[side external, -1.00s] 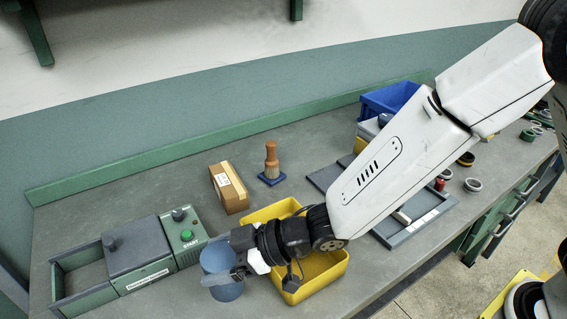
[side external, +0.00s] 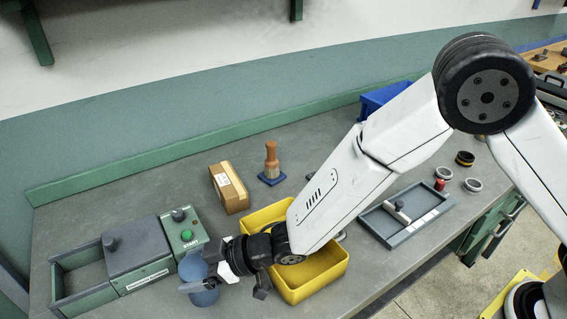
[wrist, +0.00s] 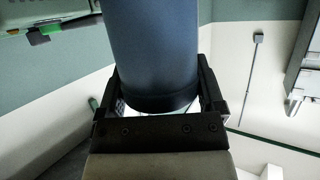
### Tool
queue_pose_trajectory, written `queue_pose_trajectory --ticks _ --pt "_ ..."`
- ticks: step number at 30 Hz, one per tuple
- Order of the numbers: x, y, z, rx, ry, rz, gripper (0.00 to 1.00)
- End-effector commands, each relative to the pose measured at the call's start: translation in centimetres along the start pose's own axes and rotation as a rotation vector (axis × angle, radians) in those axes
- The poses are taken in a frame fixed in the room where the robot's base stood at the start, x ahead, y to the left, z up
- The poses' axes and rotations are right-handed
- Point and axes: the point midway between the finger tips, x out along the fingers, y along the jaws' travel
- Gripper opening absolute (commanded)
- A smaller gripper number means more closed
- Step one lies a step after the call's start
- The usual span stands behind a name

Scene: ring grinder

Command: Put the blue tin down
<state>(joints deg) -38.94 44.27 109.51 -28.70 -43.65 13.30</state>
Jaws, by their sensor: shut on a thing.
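The blue tin (side external: 191,267) is near the front left of the bench, just right of the grey-green machine, in the side external view. My gripper (side external: 205,284) is shut around it, with a grey finger across its side. In the wrist view the tin (wrist: 152,45) fills the upper middle, between the two black jaws of my gripper (wrist: 160,88). The tin's base and the bench under it are hard to see, so I cannot tell whether it touches the bench.
The machine (side external: 136,258) with a green START button stands close on the left. A yellow bin (side external: 318,277) lies to the right, under my arm. A cardboard box (side external: 229,188) and a brush (side external: 271,162) stand behind. A grey tray (side external: 385,236) lies further right.

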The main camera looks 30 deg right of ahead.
Motion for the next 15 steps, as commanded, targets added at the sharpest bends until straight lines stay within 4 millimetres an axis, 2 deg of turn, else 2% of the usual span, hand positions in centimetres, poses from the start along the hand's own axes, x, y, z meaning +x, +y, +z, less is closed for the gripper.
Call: queue_pose_trajectory --ticks 15 --pt "1.8 0.2 3.1 0.0 0.001 0.0 0.14"
